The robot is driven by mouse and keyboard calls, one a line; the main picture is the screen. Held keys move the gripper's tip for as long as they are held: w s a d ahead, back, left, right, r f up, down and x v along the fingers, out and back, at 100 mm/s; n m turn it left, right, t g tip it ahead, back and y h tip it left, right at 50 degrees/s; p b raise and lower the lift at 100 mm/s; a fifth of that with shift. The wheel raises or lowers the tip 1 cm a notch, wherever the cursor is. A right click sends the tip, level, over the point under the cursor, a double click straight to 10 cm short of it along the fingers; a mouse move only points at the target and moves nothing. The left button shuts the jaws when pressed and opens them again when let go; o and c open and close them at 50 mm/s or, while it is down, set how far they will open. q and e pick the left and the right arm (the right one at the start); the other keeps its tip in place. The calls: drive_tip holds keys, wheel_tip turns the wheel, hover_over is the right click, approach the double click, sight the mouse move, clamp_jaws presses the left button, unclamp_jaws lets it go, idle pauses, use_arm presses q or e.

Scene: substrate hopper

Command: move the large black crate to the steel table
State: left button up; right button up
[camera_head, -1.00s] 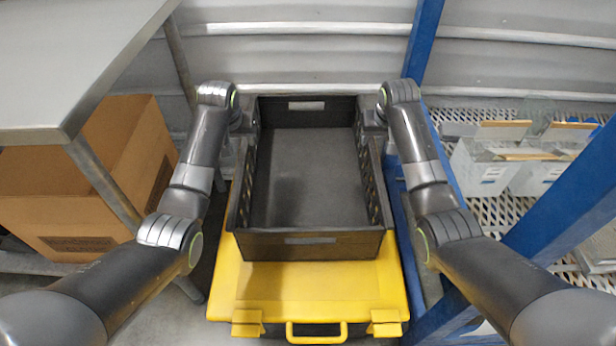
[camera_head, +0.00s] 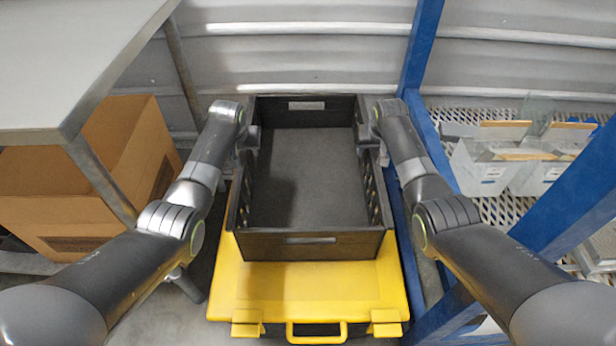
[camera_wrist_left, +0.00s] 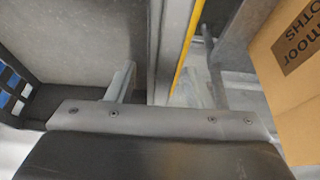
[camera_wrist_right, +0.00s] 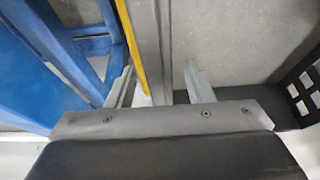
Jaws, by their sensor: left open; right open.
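The large black crate (camera_head: 310,245) is empty and rests level on a yellow lidded box (camera_head: 310,285) in the head view. The steel table (camera_head: 85,55) is at the upper left, its grey top bare where it shows. My left gripper (camera_wrist_left: 165,80) is open at the crate's left side wall, with one finger inside the crate and one outside. My right gripper (camera_wrist_right: 155,82) is open at the right side wall in the same way. The wall runs between the fingers in both wrist views. The fingertips are mostly hidden in the head view.
A cardboard box (camera_head: 75,200) stands under the steel table. A blue rack post (camera_head: 418,50) rises behind the crate's right side. A perforated shelf (camera_head: 470,130) with grey bins (camera_head: 490,170) is at the right. A corrugated metal wall (camera_head: 300,55) closes the back.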

use_arm(q)
clamp_jaws()
use_arm(e)
clamp_jaws()
idle(0.9)
use_arm(q)
drive_tip(key=shift+r, duration=0.15)
use_arm(e)
drive_tip(key=shift+w+r, duration=0.1)
drive_tip(key=shift+r, duration=0.05)
